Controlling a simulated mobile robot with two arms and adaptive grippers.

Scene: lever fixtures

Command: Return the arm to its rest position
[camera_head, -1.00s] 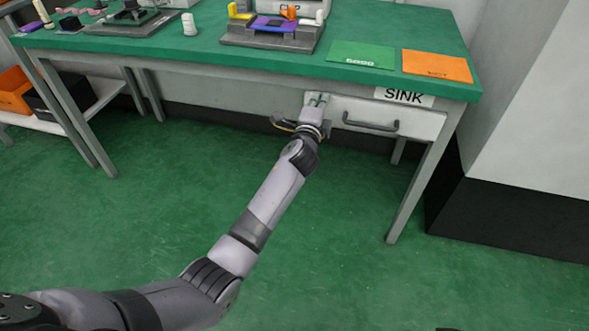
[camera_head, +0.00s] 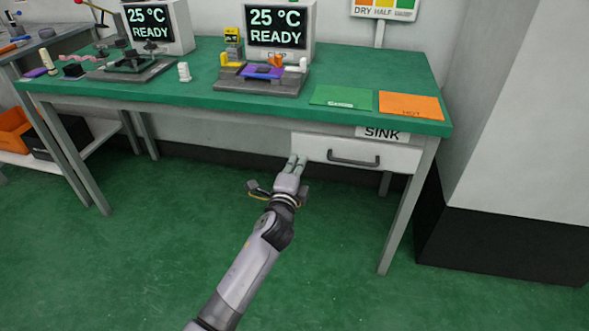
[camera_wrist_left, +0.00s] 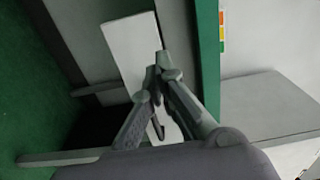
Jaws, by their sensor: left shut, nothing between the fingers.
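My left arm comes up from the bottom of the head view. Its gripper (camera_head: 297,162) is in front of the left end of the white drawer front (camera_head: 312,147), left of the dark drawer handle (camera_head: 353,158). In the left wrist view the fingers (camera_wrist_left: 158,72) are closed together with nothing between them, in front of the drawer front (camera_wrist_left: 130,48). Whether the fingertips touch the drawer cannot be told. The drawer looks shut under the table (camera_head: 330,121). My right gripper is not in view.
On the green table stand two display units (camera_head: 157,28) (camera_head: 279,28) reading "25 °C READY", fixtures with small parts, a green card (camera_head: 345,97) and an orange card (camera_head: 411,105). A table leg (camera_head: 405,210) stands right of my arm. The green floor in front is clear.

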